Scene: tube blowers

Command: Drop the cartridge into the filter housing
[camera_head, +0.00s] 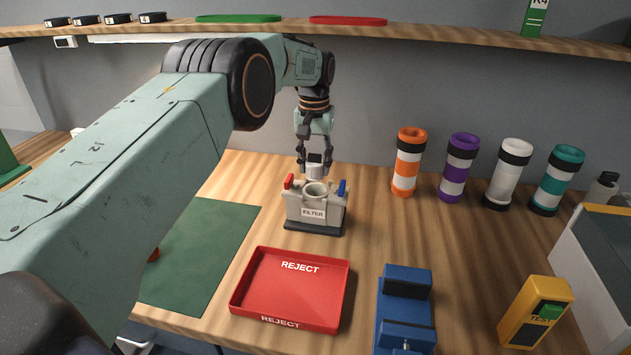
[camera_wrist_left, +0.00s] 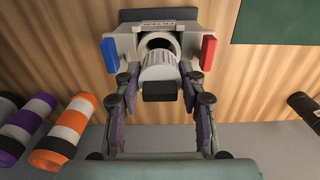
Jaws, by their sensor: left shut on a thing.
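The filter housing (camera_head: 315,213) is a light grey block on a dark base on the bench, with a round opening on top, a red lever at its left and a blue one at its right. It also shows in the left wrist view (camera_wrist_left: 122,46). The cartridge (camera_head: 315,171) is a pale ribbed cylinder with a black top; in the left wrist view (camera_wrist_left: 159,70) it overlaps the edge of the opening. My left gripper (camera_head: 314,158) is shut on the cartridge, just above and behind the housing. I cannot tell whether the cartridge touches the housing. The right gripper is not in view.
A red REJECT tray (camera_head: 253,303) lies in front of the housing, with a blue fixture (camera_head: 405,310) to its right. Several banded tubes (camera_head: 410,162) stand at the back right. A green mat (camera_head: 215,240) lies left. A shelf (camera_head: 400,33) runs above.

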